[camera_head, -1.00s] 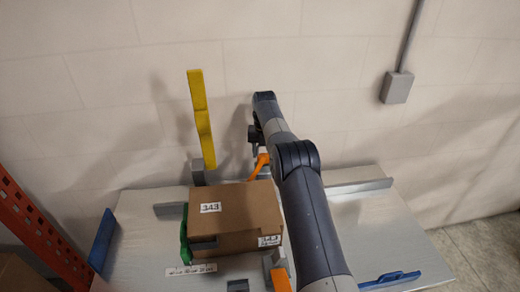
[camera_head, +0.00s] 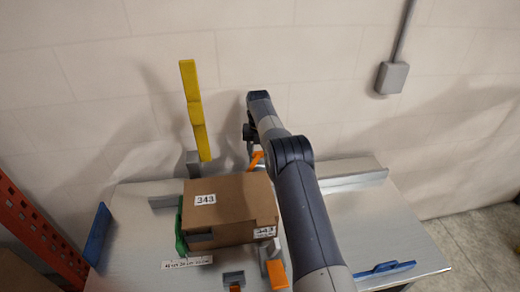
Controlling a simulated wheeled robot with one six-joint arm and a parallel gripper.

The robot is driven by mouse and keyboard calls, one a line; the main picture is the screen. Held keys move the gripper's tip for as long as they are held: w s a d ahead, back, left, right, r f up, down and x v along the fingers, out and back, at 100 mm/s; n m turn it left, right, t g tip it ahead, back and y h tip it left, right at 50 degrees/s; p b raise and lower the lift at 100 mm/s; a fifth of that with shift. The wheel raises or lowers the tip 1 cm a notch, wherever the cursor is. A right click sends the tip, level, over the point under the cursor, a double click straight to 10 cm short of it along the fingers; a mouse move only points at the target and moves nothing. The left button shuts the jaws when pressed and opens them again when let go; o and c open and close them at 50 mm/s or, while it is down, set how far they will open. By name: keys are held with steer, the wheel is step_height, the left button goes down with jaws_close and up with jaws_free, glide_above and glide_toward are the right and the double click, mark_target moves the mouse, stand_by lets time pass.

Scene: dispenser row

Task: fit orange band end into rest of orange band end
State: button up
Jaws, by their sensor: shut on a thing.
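An orange band end (camera_head: 256,160) shows behind the cardboard box, just below my gripper (camera_head: 251,142). My gripper is shut on it; its fingertips are small and partly hidden by my arm. Another orange piece (camera_head: 277,273) lies in front of the box at its right, against a grey block (camera_head: 264,262). A grey notched piece (camera_head: 233,278) stands left of it, with a bit of orange (camera_head: 235,288) at the bottom edge. I cannot tell which grey piece is the orange band end's rest.
A cardboard box (camera_head: 235,204) marked 343 sits on the pale table (camera_head: 345,235), with a green band (camera_head: 180,228) at its left. A yellow band (camera_head: 195,112) stands upright at the back. Blue handles (camera_head: 98,234) flank the table. The right side is mostly clear.

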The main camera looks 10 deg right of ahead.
stand_by(0.4)
steer(key=o, duration=1.1)
